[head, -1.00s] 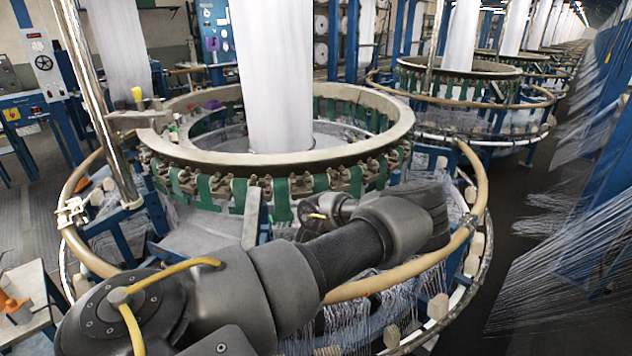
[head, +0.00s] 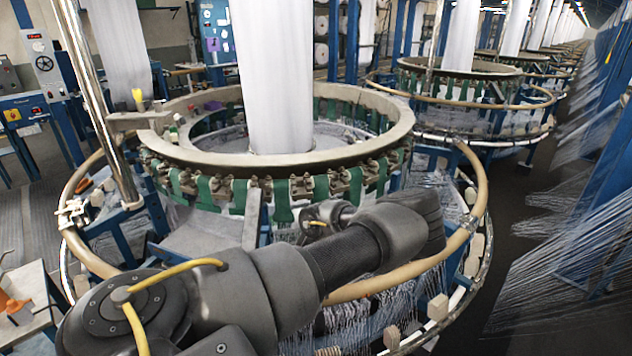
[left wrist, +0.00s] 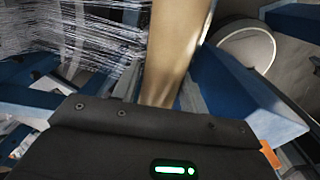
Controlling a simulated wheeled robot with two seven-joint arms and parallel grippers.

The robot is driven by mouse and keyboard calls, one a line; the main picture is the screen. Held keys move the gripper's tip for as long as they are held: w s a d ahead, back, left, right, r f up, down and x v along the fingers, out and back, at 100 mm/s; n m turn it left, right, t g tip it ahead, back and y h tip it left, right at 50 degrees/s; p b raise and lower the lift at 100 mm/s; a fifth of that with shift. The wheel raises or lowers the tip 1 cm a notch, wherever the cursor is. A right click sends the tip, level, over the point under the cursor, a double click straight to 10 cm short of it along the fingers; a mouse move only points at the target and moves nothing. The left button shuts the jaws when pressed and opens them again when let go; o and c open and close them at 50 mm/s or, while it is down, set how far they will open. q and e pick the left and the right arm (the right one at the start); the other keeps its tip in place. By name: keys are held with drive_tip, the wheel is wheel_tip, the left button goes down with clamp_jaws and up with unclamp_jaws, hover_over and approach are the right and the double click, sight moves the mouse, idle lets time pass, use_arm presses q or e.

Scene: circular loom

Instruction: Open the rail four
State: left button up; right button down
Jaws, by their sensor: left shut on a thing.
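A tan tubular rail (head: 479,178) curves around the near loom, below its ring of green straps. My left arm crosses in front of this loom in the head view, and its forearm hides part of the rail. In the left wrist view a length of tan rail (left wrist: 172,45) rises from behind the dark body of my left gripper (left wrist: 160,103). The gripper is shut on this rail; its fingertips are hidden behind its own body. No number marks the rail sections, so I cannot tell which is rail four. My right gripper is not in view.
White threads (head: 440,185) hang around the near loom, with pale blocks (head: 437,307) along its lower ring. A metal post (head: 100,110) stands at its left. A small table (head: 33,290) is at lower left. More looms stand behind; dark floor lies to the right.

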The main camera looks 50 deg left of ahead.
use_arm(q)
wheel_tip(320, 180, up, 14)
drive_tip(key=w+g+p, duration=0.2)
drive_tip(key=p, duration=0.4)
drive_tip(key=shift+r, duration=0.2)
drive_tip(key=w+r+g, duration=0.1)
drive_tip(key=w+r, duration=0.1)
drive_tip(key=r, duration=0.3)
drive_tip(key=w+r+g+p, duration=0.1)
drive_tip(key=w+r, duration=0.1)
drive_tip(key=r, duration=0.2)
drive_tip(key=w+r+g+p, duration=0.1)
drive_tip(key=w+r, duration=0.1)
drive_tip(key=r, duration=0.3)
drive_tip(key=shift+a+r+g+h, duration=0.3)
drive_tip(key=shift+w+r, duration=0.1)
drive_tip(key=o, duration=1.4)
